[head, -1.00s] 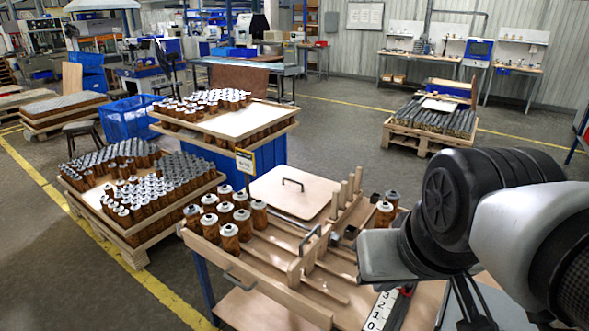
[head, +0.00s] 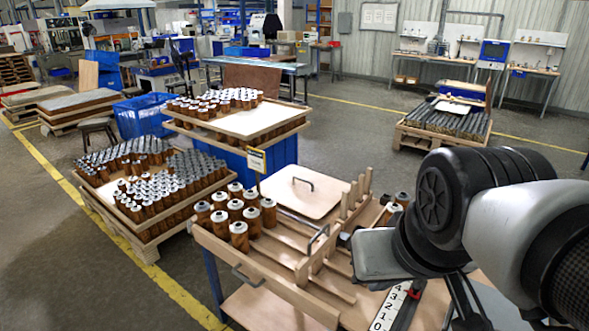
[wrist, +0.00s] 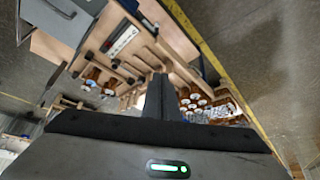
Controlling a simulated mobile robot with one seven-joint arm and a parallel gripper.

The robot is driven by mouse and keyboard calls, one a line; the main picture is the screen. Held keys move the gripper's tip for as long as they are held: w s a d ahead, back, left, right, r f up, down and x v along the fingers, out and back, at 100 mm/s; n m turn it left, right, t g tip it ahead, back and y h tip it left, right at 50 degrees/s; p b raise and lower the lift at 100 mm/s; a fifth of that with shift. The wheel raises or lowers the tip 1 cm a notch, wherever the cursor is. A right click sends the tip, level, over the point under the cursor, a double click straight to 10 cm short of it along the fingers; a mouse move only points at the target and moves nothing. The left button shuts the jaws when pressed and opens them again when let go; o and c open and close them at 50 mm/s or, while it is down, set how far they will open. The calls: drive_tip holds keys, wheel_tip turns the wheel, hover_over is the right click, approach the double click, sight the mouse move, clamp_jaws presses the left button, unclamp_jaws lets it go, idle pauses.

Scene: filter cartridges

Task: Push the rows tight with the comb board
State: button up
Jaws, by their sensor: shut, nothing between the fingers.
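The comb board (head: 303,272), a wooden bar with a metal handle (head: 318,236) and long wooden tines, lies on the work table (head: 262,285). Several orange-brown filter cartridges with white tops (head: 238,228) stand in rows at the table's left end, by the tine ends. In the wrist view the cartridges (wrist: 197,104) show right of my fingers. My gripper (head: 466,302) is partly hidden by my arm at the lower right of the head view, right of the comb board and apart from it. In the wrist view the fingers (wrist: 160,97) are together and empty.
A flat board with a handle (head: 303,188) and upright wooden pegs (head: 355,195) are at the table's back. A numbered scale (head: 391,306) lies near its front. Pallets of cartridges (head: 150,232) stand on the left. Open floor lies behind the table.

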drive_tip(key=o, duration=0.3)
drive_tip(key=shift+f, duration=0.1)
drive_tip(key=o, duration=0.4)
drive_tip(key=w+f+n+b, duration=0.1)
drive_tip(key=f, duration=0.1)
drive_tip(key=w+d+f+n+g+h+b, duration=0.1)
drive_tip(key=f, duration=0.1)
drive_tip(key=w+d+f+n+g+b, duration=0.1)
drive_tip(key=f+b, duration=0.1)
drive_tip(key=shift+d+h, duration=0.2)
drive_tip(key=shift+h, duration=0.2)
drive_tip(key=n+t+h+b, duration=1)
drive_tip(key=n+b, duration=0.6)
drive_tip(key=n, duration=1.1)
approach(327, 226)
drive_tip(key=b+x, duration=0.1)
drive_tip(key=x, duration=0.2)
drive_tip(key=b+x, duration=0.1)
drive_tip(key=x, duration=0.2)
drive_tip(key=shift+w+f+b, duration=0.15)
drive_tip(key=shift+f+b, duration=0.1)
drive_tip(key=shift+b, duration=0.15)
drive_tip(key=shift+c, duration=0.5)
clamp_jaws()
